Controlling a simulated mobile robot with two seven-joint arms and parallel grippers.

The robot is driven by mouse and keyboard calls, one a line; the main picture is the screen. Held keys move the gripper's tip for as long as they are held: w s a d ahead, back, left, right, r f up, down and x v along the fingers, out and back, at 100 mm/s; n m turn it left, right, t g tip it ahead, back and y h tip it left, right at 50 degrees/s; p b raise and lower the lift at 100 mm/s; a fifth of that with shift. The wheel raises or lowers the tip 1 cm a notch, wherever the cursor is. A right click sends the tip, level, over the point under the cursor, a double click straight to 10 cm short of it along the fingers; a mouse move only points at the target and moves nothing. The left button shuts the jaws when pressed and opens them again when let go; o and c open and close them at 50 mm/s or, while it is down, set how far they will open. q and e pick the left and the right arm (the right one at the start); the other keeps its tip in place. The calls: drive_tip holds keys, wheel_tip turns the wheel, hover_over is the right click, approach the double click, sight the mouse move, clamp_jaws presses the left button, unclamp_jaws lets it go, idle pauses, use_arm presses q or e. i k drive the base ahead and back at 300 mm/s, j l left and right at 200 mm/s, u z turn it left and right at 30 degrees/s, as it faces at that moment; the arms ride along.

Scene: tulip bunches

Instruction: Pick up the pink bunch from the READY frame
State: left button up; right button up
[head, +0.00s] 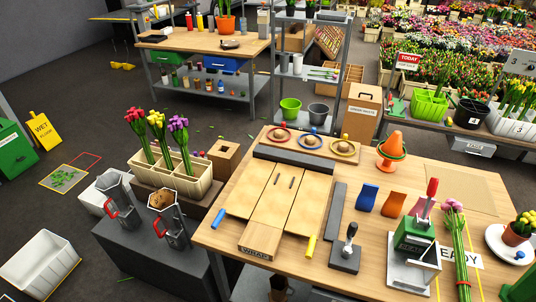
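A pink tulip bunch (458,226) with long green stems is at the right of the workbench, with its pale pink heads toward the back. Neither of my grippers is in view.
A green-and-grey device with a red lever (415,240) stands close left of the bunch. A potted plant on a white saucer (499,236) is to its right. A wooden WRAP board (286,205) fills the bench's left. A cream crate (200,184) holds three tulip bunches.

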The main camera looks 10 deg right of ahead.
sight(451, 206)
drive_tip(key=z, duration=1.95)
drive_tip(key=l+u, duration=0.25)
drive_tip(key=u, duration=0.2)
drive_tip(key=l+u, duration=0.25)
drive_tip(key=u, duration=0.25)
drive_tip(key=l+u, duration=0.25)
drive_tip(key=u, duration=0.2)
drive_tip(key=k+l+u, duration=0.15)
drive_tip(key=l, duration=0.2)
drive_tip(key=l+u, duration=0.2)
drive_tip(key=l, duration=0.15)
drive_tip(key=k+l+u, duration=0.15)
drive_tip(key=l, duration=0.2)
drive_tip(key=k+l, duration=0.15)
drive_tip(key=l, duration=0.2)
drive_tip(key=k+l+u, duration=0.1)
drive_tip(key=l, duration=0.25)
drive_tip(key=k+l, duration=0.25)
drive_tip(key=i+l, duration=0.35)
drive_tip(key=l, duration=0.25)
drive_tip(key=i+l, duration=0.2)
drive_tip(key=l+u, duration=0.05)
drive_tip(key=l, duration=0.05)
